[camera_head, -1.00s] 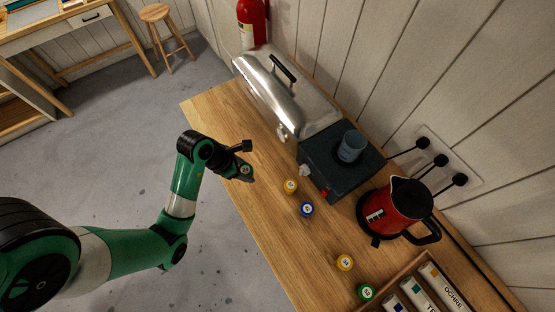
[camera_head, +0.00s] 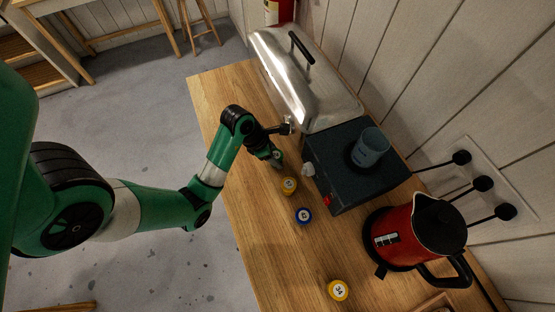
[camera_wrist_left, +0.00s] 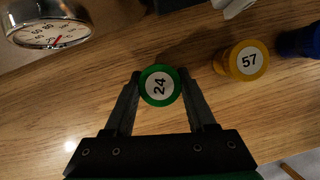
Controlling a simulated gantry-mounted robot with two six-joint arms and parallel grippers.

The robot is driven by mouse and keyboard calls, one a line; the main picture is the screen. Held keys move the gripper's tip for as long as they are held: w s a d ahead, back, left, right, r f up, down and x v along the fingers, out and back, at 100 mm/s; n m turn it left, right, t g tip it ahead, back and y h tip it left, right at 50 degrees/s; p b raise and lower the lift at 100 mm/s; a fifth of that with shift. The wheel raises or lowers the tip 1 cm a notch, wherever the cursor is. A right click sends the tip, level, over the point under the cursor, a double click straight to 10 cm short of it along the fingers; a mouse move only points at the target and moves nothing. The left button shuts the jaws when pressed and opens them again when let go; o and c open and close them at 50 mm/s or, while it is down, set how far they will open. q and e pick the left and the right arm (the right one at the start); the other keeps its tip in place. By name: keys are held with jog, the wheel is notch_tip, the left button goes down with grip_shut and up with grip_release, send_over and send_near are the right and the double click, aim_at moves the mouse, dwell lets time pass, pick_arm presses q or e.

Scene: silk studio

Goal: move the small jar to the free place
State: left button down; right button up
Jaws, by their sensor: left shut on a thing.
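A small jar with a green lid marked 24 (camera_wrist_left: 160,86) is between the fingers of my left gripper (camera_wrist_left: 160,92) in the left wrist view. The gripper is shut on it, one finger on each side. In the head view the gripper (camera_head: 276,159) is by the steel box, at the upper end of a line of jars. A yellow-lidded jar marked 57 (camera_wrist_left: 246,61) stands apart to the right in the wrist view, and also shows in the head view (camera_head: 289,186). I cannot tell whether the held jar touches the table. My right gripper is out of view.
A blue-lidded jar (camera_head: 304,215) and a yellow jar marked 34 (camera_head: 338,289) stand along the wooden table (camera_head: 262,259). Behind are a steel box (camera_head: 300,85) with a dial (camera_wrist_left: 48,34), a dark hot plate (camera_head: 331,173) carrying a blue cup (camera_head: 370,147), and a red kettle (camera_head: 407,233).

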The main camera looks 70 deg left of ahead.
pick_arm(q)
jog(key=shift+f, duration=0.3)
jog(key=shift+c, duration=1.1)
grip_release()
pick_arm(e)
jog(key=shift+f, duration=0.3)
pick_arm(q)
jog(key=shift+r+p, duration=0.3)
jog(key=shift+p, duration=0.1)
jog(key=v, duration=0.2)
jog(key=shift+s+r+p, duration=0.1)
jog(key=shift+r+p, duration=0.2)
jog(key=shift+r, duration=0.1)
jog(key=p+v, duration=0.9)
pick_arm(e)
notch_tip(320, 180, up, 10)
pick_arm(q)
jog(key=shift+s+f, duration=0.1)
